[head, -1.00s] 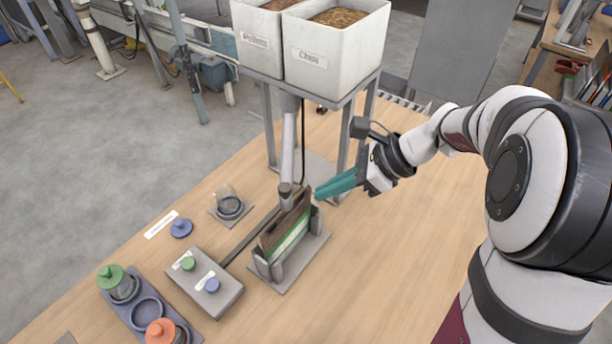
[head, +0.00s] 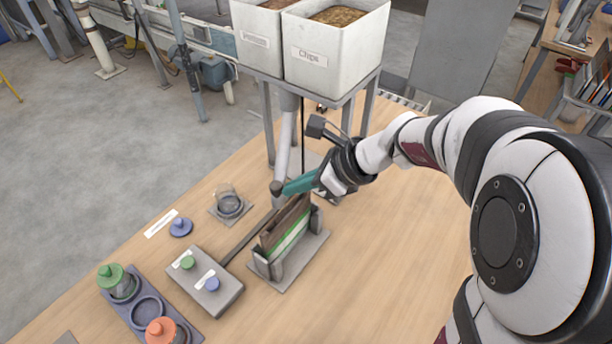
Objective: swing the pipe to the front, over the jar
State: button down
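The pipe (head: 284,145) is a light grey tube that hangs down from under the bins. The jar (head: 229,203) is clear glass and stands on a small square plate, to the left of the pipe's end. The pipe's end is not over the jar. My gripper (head: 287,188) has teal fingers that look shut together, with no gap showing. Their tips are at the right side of the pipe's end and seem to touch it.
A brown and green bag stands in a grey holder (head: 276,270) just below my gripper. A box with green and blue buttons (head: 222,296) and a tray of lidded jars (head: 146,292) are at front left. White bins (head: 348,52) stand on a frame behind.

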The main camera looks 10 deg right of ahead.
jog(key=w+a+m+t+h, duration=0.1)
jog(key=w+a+m, duration=0.1)
jog(key=w+a, duration=0.4)
jog(key=w+a+m+t+h, duration=0.1)
jog(key=w+a+m, duration=0.1)
jog(key=w+a, duration=0.4)
jog(key=shift+w+a, duration=0.2)
jog(key=shift+a, duration=2.2)
jog(key=s+r, duration=0.7)
jog(key=s, duration=0.4)
jog(key=s+d+f+n+g+h, duration=0.1)
jog(key=s+d+f+n+g, duration=0.2)
jog(key=s+d+n, duration=0.6)
jog(key=s+d+f+n+g+h, duration=0.2)
jog(key=s+d+f+n, duration=0.3)
jog(key=s+d+n, duration=0.4)
jog(key=s+n+g, duration=0.1)
jog(key=s+n, duration=0.3)
jog(key=s, duration=0.4)
jog(key=shift+d+n+g+h, duration=0.3)
jog(key=shift+d+n+g, duration=0.1)
